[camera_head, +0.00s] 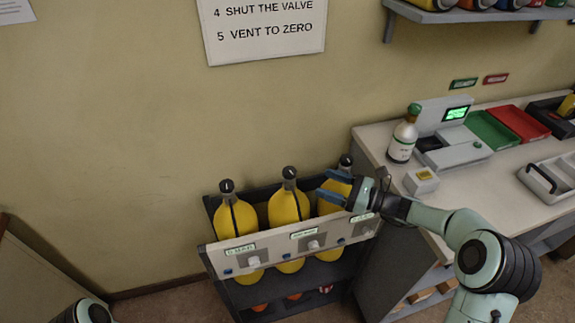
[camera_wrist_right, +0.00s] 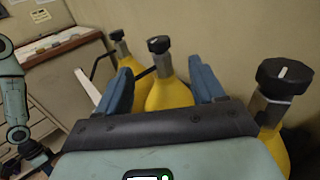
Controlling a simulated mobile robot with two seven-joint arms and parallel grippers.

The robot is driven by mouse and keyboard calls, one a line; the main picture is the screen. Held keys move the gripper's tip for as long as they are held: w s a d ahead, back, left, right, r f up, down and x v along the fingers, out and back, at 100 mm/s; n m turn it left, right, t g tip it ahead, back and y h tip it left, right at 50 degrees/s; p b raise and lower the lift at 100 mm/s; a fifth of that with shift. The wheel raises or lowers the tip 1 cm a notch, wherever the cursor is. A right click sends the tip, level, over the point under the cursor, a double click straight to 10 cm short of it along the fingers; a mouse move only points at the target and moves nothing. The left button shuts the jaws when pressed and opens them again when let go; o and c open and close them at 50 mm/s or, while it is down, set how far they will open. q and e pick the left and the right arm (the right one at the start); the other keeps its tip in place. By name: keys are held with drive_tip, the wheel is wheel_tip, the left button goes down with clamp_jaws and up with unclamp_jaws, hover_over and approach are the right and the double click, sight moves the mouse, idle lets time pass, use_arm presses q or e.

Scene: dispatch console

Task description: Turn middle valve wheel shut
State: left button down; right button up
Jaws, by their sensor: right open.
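Three yellow cylinders stand in a dark rack, each with a black valve wheel on top. The middle valve wheel (camera_head: 289,173) is on the middle cylinder (camera_head: 284,206), left of my right gripper (camera_head: 326,186). That gripper is open, its blue fingers pointing left in front of the right cylinder (camera_head: 330,207), apart from the middle wheel. In the right wrist view the middle wheel (camera_wrist_right: 159,44) shows between the open fingers, beyond their tips. The right wheel (camera_wrist_right: 285,75) is close at the right, with a pale mark on top.
The left valve wheel (camera_head: 226,186) stands farther left. A pale panel (camera_head: 276,246) with labels and knobs runs across the rack's front. The wall is close behind. A desk (camera_head: 455,185) at the right holds a bottle (camera_head: 403,138), a scale-like device and trays.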

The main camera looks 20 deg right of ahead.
sight(290, 171)
drive_tip(key=p+x, duration=0.1)
drive_tip(key=x, duration=1.1)
drive_tip(key=shift+s+a, duration=0.15)
use_arm(q)
drive_tip(key=shift+r, duration=0.5)
use_arm(e)
drive_tip(key=c, duration=0.9)
drive_tip(key=shift+f+b, duration=0.1)
drive_tip(key=shift+b, duration=0.35)
drive_tip(key=shift+c, duration=0.2)
drive_tip(key=m+t+h+b, duration=0.2)
drive_tip(key=h+b, duration=0.1)
drive_tip(key=b, duration=0.3)
drive_tip(key=shift+m+t, duration=0.3)
drive_tip(key=shift+t, duration=0.1)
drive_tip(key=shift+b, duration=0.65)
use_arm(q)
wheel_tip(290, 171, down, 7)
drive_tip(key=w, duration=0.1)
drive_tip(key=shift+t, duration=0.4)
